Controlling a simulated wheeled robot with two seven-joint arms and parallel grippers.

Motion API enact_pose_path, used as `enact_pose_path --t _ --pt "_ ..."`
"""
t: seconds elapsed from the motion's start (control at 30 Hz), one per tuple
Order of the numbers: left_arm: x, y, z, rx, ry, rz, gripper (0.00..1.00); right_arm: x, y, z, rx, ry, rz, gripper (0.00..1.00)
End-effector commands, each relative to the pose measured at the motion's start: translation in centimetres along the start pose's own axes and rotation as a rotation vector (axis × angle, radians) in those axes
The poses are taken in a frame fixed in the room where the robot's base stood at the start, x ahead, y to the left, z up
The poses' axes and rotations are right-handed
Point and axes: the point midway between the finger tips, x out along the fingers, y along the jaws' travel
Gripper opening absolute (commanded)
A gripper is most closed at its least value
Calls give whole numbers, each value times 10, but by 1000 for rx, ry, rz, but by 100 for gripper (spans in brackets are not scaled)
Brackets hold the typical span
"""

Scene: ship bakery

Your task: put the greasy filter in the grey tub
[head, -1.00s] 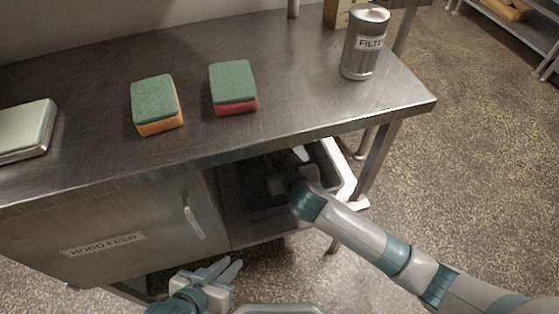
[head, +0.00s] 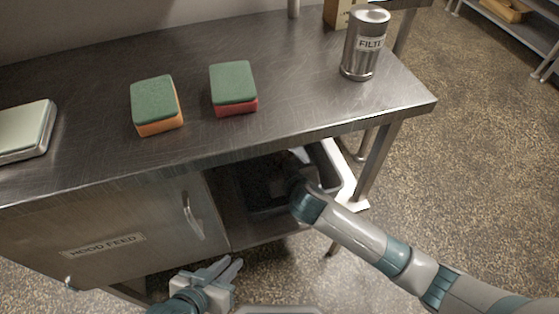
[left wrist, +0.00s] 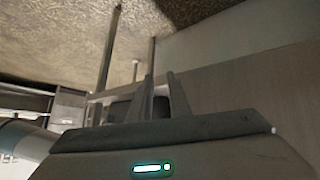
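My left gripper (head: 230,264) is below the table front, near the cupboard door. Its two fingers stand apart with nothing between them, also in the left wrist view (left wrist: 160,80). My right arm reaches from the lower right into the dark opening under the table. Its wrist is at the opening and its gripper is hidden in shadow. I cannot make out the greasy filter in either view. A pale grey rim (head: 278,309) shows at the bottom edge of the head view; I cannot tell whether it is the grey tub.
The steel table (head: 300,115) holds an orange-and-green sponge (head: 157,104), a red-and-green sponge (head: 233,88), a filter-labelled canister (head: 365,45) and a pale slab (head: 25,130). Below are a "HOOD FEED" door (head: 140,225) with a handle and a light-rimmed bin (head: 334,165). Floor at right is clear.

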Motion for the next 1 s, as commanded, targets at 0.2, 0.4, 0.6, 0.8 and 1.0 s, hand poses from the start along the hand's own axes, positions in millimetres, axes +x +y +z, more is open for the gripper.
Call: enact_pose_path --t 0.2,0.4,0.6,0.8,1.0 --pt "-4 -3 5 -3 -39 -8 17 -21 0 -1 2 0 -1 66" --pt "-7 -12 14 -2 -98 -30 17 -55 0 -1 3 0 -2 66" --pt "-10 -16 19 1 -140 -43 17 -90 0 -1 1 -1 0 66" --pt "-11 -19 27 2 -178 -53 17 -113 0 -1 1 0 0 66" --pt "-10 -22 27 4 -188 -60 17 -120 0 0 0 0 1 66"
